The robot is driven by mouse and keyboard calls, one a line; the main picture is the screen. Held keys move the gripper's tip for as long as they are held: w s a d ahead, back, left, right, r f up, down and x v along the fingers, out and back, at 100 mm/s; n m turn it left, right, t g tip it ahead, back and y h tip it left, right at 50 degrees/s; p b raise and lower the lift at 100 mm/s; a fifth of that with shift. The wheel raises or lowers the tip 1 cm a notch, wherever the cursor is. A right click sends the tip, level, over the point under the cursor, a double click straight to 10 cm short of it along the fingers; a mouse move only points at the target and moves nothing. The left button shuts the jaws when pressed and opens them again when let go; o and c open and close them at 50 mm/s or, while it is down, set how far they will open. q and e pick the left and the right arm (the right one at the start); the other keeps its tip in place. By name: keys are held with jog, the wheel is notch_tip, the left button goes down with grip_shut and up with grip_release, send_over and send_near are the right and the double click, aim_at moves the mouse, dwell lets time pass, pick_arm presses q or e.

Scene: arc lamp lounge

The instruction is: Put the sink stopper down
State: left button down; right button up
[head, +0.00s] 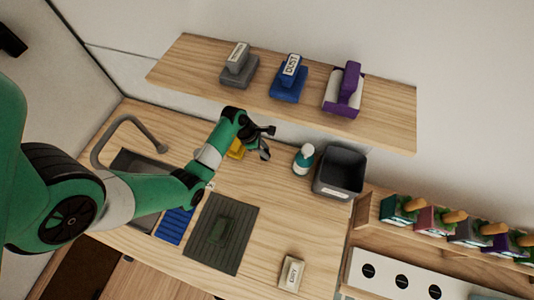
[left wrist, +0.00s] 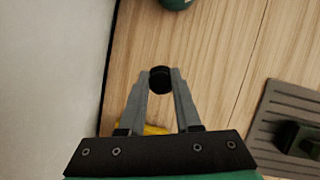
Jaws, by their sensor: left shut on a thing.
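The sink stopper (left wrist: 160,79) is a small black round piece in the left wrist view, pinched between the fingertips of my left gripper (left wrist: 160,84). In the head view my left gripper (head: 266,142) is over the back of the wooden counter, right of the yellow object and left of the white and green bottle. The stopper is too small and dark to make out surely there. Wood grain shows past the stopper in the wrist view; I cannot tell its height above the counter. The sink (head: 140,163) is partly hidden behind my left arm. My right gripper is not in view.
A yellow object (head: 236,150), a white and green bottle (head: 304,160) and a dark grey bin (head: 340,172) stand along the back. A grey ribbed mat (head: 240,217) holds a green block. A shelf (head: 387,122) overhangs the back. Counter between mat and bin is clear.

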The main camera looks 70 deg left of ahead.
pick_arm(q)
jog(key=shift+w+a+f, duration=0.15)
jog(key=shift+w+f, duration=0.1)
notch_tip(320, 180, down, 4)
jog(key=shift+w+r+b, duration=0.15)
jog(key=shift+r+b, duration=0.1)
jog(key=shift+b, duration=0.4)
jog(key=shift+a+f, duration=0.1)
jog(key=shift+f, duration=0.05)
jog(key=shift+c, duration=1.7)
grip_release()
jog(key=p+v, duration=0.4)
jog(key=v, duration=0.8)
